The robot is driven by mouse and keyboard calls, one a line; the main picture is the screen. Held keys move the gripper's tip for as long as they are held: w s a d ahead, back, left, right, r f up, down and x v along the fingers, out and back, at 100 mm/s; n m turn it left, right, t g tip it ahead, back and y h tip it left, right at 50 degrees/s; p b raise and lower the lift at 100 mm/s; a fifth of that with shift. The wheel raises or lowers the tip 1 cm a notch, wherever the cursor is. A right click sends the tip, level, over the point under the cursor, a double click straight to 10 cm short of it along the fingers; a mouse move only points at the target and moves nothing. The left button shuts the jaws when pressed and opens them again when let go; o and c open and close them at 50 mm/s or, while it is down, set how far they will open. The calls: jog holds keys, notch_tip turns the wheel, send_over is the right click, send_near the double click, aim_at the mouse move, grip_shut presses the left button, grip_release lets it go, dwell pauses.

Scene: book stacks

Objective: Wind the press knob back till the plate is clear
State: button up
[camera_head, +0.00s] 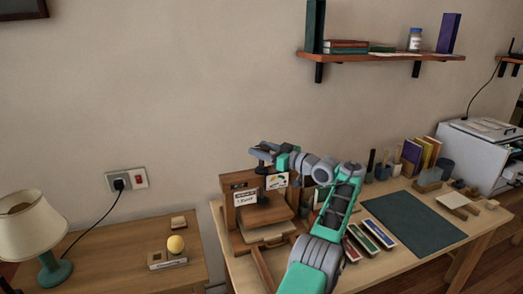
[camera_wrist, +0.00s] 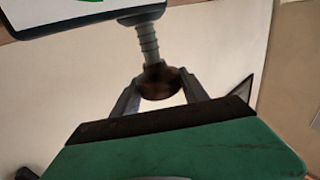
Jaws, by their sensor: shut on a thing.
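The wooden press (camera_head: 229,208) stands at the left end of the workbench, with a brown plate (camera_head: 268,216) in its frame. A pale flat block (camera_head: 270,233) lies under the plate; I cannot tell whether they touch. My gripper (camera_head: 264,155) is above the press, its arm reaching in from the right. In the wrist view, the dark round press knob (camera_wrist: 159,84) sits between the two grey fingers of my gripper (camera_wrist: 160,77), which are shut on it. A grey threaded screw (camera_wrist: 149,43) runs from the knob.
A dark green mat (camera_head: 412,221) lies right of the arm, beside several colored boxes (camera_head: 371,236). Books (camera_head: 421,154) and a printer (camera_head: 479,155) stand farther right. A lower table with a lamp (camera_head: 30,222) and yellow ball (camera_head: 176,244) is left. A shelf (camera_head: 380,57) hangs above.

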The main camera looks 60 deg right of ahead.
jog(key=shift+f, duration=0.6)
jog(key=o, duration=1)
jog(key=shift+o, duration=1.4)
jog(key=shift+w+r, duration=0.1)
jog(key=shift+r, duration=0.05)
jog(key=shift+o, duration=0.4)
jog(key=shift+r, duration=0.2)
jog(key=shift+r, duration=0.1)
jog(key=shift+d, duration=0.1)
jog(key=shift+d+r+m+h+b, duration=0.2)
jog(key=shift+m+h+b, duration=0.3)
jog(key=shift+b, duration=0.45)
jog(key=shift+h+b, duration=0.35)
jog(key=shift+h, duration=0.05)
